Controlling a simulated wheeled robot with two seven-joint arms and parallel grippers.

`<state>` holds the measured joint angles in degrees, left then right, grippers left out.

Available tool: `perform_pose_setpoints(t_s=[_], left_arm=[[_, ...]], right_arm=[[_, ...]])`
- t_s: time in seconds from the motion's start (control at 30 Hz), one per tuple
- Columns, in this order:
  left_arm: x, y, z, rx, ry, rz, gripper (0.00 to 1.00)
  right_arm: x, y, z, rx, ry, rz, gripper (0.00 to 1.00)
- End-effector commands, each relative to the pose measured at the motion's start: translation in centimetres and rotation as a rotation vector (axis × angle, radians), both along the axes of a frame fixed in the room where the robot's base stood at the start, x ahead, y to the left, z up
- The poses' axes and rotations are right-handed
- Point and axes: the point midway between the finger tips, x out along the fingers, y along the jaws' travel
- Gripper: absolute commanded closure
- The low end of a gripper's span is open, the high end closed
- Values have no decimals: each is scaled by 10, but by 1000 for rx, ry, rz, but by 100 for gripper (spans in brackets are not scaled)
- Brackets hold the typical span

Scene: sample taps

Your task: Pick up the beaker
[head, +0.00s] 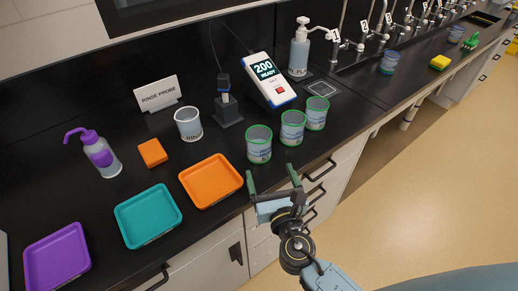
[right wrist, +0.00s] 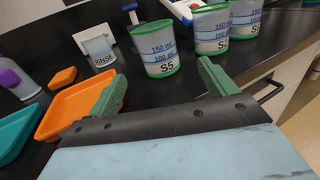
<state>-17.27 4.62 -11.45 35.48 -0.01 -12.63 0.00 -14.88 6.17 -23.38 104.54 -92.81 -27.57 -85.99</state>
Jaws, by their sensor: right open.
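Three clear beakers with green rims and pale blue liquid stand upright in a row near the counter's front edge: a near one (head: 259,146), a middle one (head: 292,129) and a far one (head: 316,114). My right gripper (head: 272,178) is open and empty at the counter's front edge. Its green fingers point toward the S5 beaker and are apart from it. My left gripper is not in view.
A rinse beaker (head: 188,124), an orange tray (head: 211,181) and a teal tray (head: 148,216) lie left of the S5 beaker. More beakers (head: 389,62) stand farther right by the taps.

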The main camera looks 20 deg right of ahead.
Motion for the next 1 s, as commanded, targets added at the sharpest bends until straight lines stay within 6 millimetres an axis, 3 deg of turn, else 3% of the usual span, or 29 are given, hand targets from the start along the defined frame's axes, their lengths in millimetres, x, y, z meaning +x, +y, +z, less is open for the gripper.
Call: perform_pose_setpoints(t_s=[0.4, 0.63, 0.83, 1.0], left_arm=[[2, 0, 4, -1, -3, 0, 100], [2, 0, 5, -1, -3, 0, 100], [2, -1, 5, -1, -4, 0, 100], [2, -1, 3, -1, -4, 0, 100]], right_arm=[[70, -2, 1, -23, -4, 8, 16], [87, -2, 3, -20, -5, 8, 16], [117, -3, 7, -21, -4, 7, 16], [131, -4, 6, -19, -3, 8, 16]])
